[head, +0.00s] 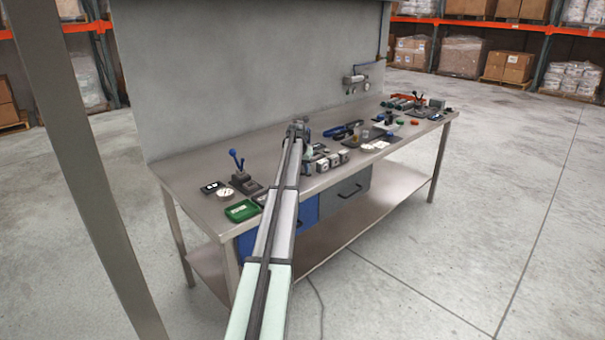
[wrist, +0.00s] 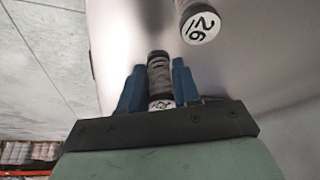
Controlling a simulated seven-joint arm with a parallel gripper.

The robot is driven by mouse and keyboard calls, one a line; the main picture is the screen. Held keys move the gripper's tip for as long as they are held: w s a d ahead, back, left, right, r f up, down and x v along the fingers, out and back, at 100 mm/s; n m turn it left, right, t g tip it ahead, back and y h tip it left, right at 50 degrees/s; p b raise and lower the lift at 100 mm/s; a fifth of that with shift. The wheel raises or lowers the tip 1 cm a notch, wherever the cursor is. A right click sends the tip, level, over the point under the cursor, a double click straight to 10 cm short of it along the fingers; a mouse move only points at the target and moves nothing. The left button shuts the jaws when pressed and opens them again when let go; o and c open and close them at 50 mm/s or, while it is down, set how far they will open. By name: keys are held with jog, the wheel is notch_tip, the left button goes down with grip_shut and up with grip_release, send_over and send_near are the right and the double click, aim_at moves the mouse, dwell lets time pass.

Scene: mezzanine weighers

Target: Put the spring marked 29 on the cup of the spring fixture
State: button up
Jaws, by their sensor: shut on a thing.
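My gripper (wrist: 158,70) shows in the wrist view with its two blue fingers closed on a grey coil spring (wrist: 158,77) with dark ends. The held spring's white end label is partly hidden and I cannot read its number. A second spring (wrist: 187,8) lies past the fingertips at the top edge, apart from the held one; its white label appears to read 26, with a bar beside the digits. In the head view my gripper (head: 299,130) is over the middle of the bench, too small to show its grasp. I cannot tell which item is the spring fixture.
The steel bench (head: 205,172) carries a device with a blue lever (head: 236,162), a green tray (head: 242,210) and a black labelled plate (head: 211,187) on the left. Several small blocks (head: 333,159) stand near the front edge. More devices crowd the right end. The back strip is mostly clear.

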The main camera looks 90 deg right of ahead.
jog(key=shift+f, duration=1.1)
jog(key=shift+f, duration=0.2)
jog(key=o, duration=1)
jog(key=shift+o, duration=0.2)
jog(key=v, duration=1.3)
jog(key=shift+a+r, duration=0.3)
